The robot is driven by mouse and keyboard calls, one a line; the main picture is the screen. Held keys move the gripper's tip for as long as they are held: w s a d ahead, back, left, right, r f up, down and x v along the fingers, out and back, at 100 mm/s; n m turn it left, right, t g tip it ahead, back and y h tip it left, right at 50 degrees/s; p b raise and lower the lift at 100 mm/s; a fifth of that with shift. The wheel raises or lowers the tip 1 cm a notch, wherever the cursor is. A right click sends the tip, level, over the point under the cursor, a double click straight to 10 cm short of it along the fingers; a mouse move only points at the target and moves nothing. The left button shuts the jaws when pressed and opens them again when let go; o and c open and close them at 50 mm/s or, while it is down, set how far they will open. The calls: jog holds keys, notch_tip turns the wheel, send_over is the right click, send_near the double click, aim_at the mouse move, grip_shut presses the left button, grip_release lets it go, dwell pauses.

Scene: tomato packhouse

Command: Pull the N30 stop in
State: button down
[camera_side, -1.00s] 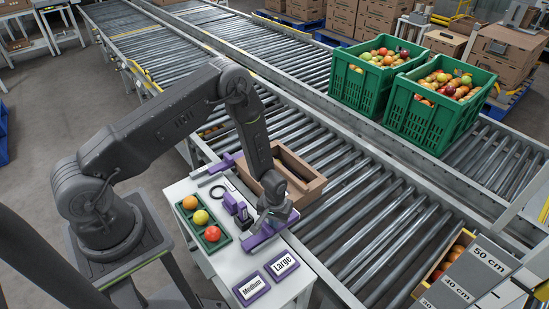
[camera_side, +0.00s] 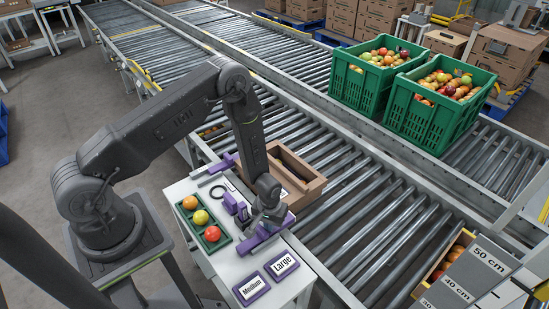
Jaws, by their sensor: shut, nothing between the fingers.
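Several purple parts sit on the white table; no N30 mark is readable, so I cannot tell which one is the stop. A long purple bar (camera_side: 252,246) lies at the table's right edge, partly hidden by my gripper. Small upright purple blocks (camera_side: 230,203) stand left of my gripper, and another purple part (camera_side: 217,169) lies at the table's far end. My gripper (camera_side: 263,228) is shut and empty, pointing down at the long bar. The fingertips are dark and small, and I cannot tell whether they touch the bar.
A green tray (camera_side: 219,244) with three tomatoes lies left of my gripper. Purple-framed "Medium" (camera_side: 251,288) and "Large" (camera_side: 282,265) plates lie in front. An open cardboard box (camera_side: 301,193) is close behind on the roller conveyor (camera_side: 385,220). Green crates (camera_side: 420,118) stand farther off.

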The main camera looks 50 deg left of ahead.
aim_at(252, 241)
jog(key=shift+s+f, duration=0.2)
jog(key=shift+s, duration=0.9)
dwell(0.3)
jog(key=shift+s, duration=2.75)
jog(key=shift+w, duration=0.35)
dwell(0.9)
jog(key=shift+r, duration=3.1)
